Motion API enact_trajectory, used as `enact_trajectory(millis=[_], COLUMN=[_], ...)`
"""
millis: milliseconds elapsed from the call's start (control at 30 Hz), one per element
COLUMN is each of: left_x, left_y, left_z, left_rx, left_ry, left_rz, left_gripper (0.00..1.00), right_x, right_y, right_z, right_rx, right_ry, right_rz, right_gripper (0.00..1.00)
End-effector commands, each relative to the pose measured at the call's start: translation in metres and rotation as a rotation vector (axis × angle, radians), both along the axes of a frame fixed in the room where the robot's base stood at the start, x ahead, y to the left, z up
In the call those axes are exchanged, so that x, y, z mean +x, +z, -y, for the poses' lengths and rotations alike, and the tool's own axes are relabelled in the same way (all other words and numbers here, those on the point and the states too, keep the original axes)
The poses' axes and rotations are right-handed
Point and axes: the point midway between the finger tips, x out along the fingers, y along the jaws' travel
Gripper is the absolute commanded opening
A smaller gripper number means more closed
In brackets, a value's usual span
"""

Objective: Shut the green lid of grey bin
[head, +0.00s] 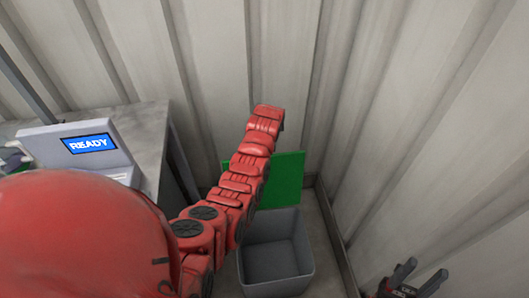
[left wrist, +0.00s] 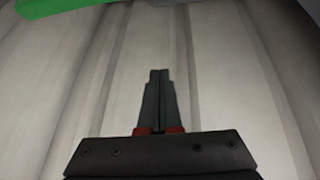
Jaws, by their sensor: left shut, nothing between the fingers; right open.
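The grey bin (head: 277,262) stands on the floor in the corner, open at the top and empty as far as I see. Its green lid (head: 285,182) stands upright at the bin's back edge, near the wall. My left arm reaches across in front of the lid's left part, its far end above the lid. The left fingers are hidden in the head view. In the left wrist view my left gripper (left wrist: 158,75) is shut and empty, with the green lid (left wrist: 62,7) at the upper left edge. My right gripper (head: 421,274) is open and empty, right of the bin.
Ribbed grey walls (head: 420,130) close in behind and to the right of the bin. A grey table (head: 150,135) at the left carries a device with a blue READY screen (head: 89,144). Some floor shows between bin and right wall.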

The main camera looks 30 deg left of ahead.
Motion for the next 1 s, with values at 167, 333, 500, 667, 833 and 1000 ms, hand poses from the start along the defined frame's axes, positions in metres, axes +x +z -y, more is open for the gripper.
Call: enact_trajectory(millis=[167, 333, 500, 667, 833, 1000], left_x=[-0.033, -0.041, -0.038, -0.034, -0.03, -0.026], left_y=[0.009, 0.009, -0.004, -0.019, -0.031, -0.055], left_z=[-0.011, -0.013, -0.015, -0.018, -0.021, -0.022], left_rx=[-0.041, -0.049, -0.049, -0.048, -0.047, -0.047], left_ry=[0.066, 0.083, 0.082, 0.08, 0.081, 0.078], left_rz=[-0.195, -0.245, -0.246, -0.244, -0.242, -0.241], left_gripper=[0.0, 0.0, 0.0, 0.0, 0.0, 0.0], right_x=[0.0, 0.0, 0.0, 0.0, 0.0, 0.0], right_y=[0.0, 0.0, 0.002, 0.001, 0.0, -0.023], right_z=[0.0, 0.0, 0.0, 0.0, 0.0, 0.0], right_rx=[0.0, 0.0, 0.0, 0.0, 0.0, 0.0], right_ry=[0.0, 0.0, 0.0, 0.0, 0.0, 0.0], right_rz=[0.0, 0.0, 0.0, 0.0, 0.0, 0.0], right_gripper=[0.5, 0.5, 0.5, 0.5, 0.5, 0.5])
